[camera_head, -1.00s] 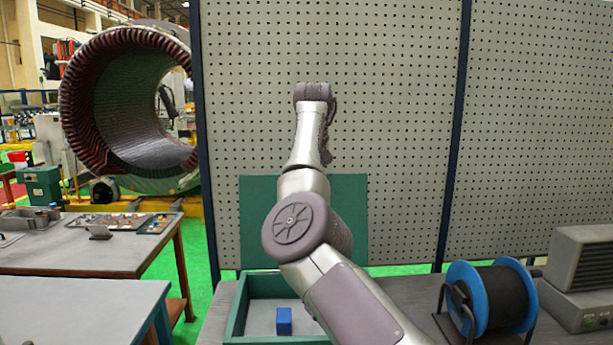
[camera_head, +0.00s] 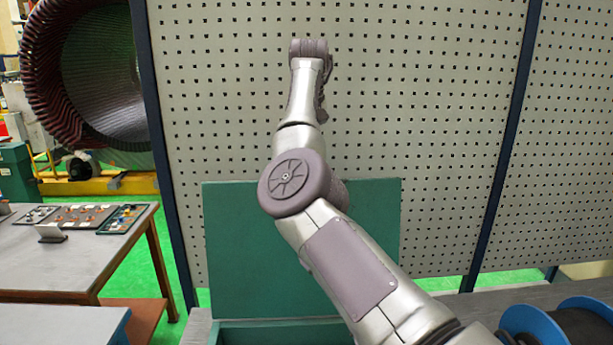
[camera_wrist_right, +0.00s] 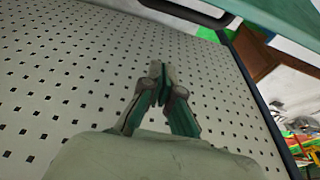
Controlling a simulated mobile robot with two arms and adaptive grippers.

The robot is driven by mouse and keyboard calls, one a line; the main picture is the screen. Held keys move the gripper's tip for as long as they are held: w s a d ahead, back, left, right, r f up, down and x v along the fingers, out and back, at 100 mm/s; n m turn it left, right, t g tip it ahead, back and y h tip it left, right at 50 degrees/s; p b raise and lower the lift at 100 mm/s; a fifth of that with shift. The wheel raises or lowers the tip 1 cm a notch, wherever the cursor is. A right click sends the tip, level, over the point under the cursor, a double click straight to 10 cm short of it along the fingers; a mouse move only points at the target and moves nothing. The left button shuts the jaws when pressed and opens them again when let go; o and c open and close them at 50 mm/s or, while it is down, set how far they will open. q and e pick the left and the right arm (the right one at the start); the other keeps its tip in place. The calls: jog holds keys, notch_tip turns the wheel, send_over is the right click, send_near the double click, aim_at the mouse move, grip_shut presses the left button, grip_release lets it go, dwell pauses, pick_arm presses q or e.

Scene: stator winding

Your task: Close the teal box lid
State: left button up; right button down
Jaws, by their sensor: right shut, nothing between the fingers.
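The teal box (camera_head: 280,333) stands on the bench at the bottom of the head view, and only its back rim shows. Its teal lid (camera_head: 250,255) stands upright, open, in front of the pegboard. My right arm crosses in front of the lid and reaches up above it, hiding part of it. In the head view the fingers of this arm are hidden behind the wrist. In the right wrist view my right gripper (camera_wrist_right: 159,82) is shut and empty, with the pegboard behind it. A teal panel, likely the lid (camera_wrist_right: 275,18), shows at that view's upper right. My left gripper is not in view.
A grey pegboard (camera_head: 430,120) stands right behind the lid. A blue wire spool (camera_head: 530,325) sits on the bench at the lower right. A table with trays of parts (camera_head: 50,265) is at the left, and a large stator (camera_head: 90,75) is at the upper left.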

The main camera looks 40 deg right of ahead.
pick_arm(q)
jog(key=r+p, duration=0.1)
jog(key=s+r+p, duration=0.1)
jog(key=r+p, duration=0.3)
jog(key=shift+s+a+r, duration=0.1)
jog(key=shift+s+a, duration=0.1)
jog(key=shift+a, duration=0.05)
pick_arm(e)
notch_tip(320, 180, down, 9)
jog(key=s+a, duration=0.1)
jog(key=shift+s, duration=0.15)
